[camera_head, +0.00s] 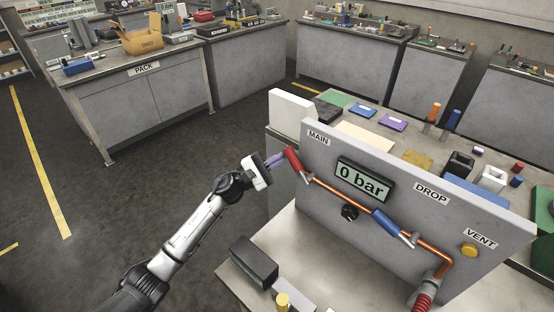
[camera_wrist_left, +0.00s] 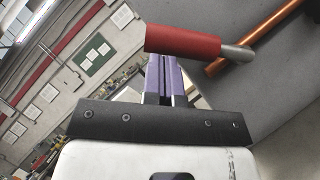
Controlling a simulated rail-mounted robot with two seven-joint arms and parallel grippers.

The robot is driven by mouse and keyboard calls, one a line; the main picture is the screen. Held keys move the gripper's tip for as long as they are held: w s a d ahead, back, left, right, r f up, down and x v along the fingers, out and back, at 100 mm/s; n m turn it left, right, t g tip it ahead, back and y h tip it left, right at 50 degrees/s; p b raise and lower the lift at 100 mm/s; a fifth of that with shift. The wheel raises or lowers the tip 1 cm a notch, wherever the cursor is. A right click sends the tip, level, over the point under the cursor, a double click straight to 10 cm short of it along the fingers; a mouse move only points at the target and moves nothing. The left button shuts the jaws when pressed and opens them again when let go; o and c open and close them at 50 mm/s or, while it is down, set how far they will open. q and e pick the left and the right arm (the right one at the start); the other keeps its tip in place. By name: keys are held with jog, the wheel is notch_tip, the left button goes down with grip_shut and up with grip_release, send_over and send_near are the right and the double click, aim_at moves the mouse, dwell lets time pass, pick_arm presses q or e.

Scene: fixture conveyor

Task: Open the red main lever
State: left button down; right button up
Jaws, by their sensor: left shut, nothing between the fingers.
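The red main lever (camera_head: 292,159) sits on the upright grey panel (camera_head: 330,205) under the MAIN label, at the left end of a copper pipe (camera_head: 345,195). It stands tilted, its top leaning left of its silver pivot. My left gripper (camera_head: 275,160) is shut and empty, its purple fingertips just left of the lever. In the left wrist view the red lever (camera_wrist_left: 185,41) lies across just beyond the shut fingers (camera_wrist_left: 163,75); whether they touch I cannot tell. The display (camera_head: 363,180) reads 0 bar. My right gripper is not in view.
A blue lever (camera_head: 390,222) sits under the DROP label and a yellow button (camera_head: 468,250) under VENT. A black box (camera_head: 254,262) lies on the bench in front of the panel. Floor left of the bench is clear.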

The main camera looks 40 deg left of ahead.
pick_arm(q)
jog(key=shift+d+r+m+g, duration=0.15)
jog(key=shift+r+m+g, duration=0.15)
jog(key=shift+m, duration=0.2)
jog(key=shift+r, duration=0.1)
jog(key=d+r+m+g+p, duration=0.1)
jog(key=d+r+m+g, duration=0.3)
jog(key=m, duration=0.3)
jog(key=shift+d+m+g, duration=0.3)
jog(key=shift+d+m, duration=0.1)
jog(key=shift+d, duration=0.2)
jog(key=shift+s, duration=0.1)
jog(key=shift+f, duration=0.1)
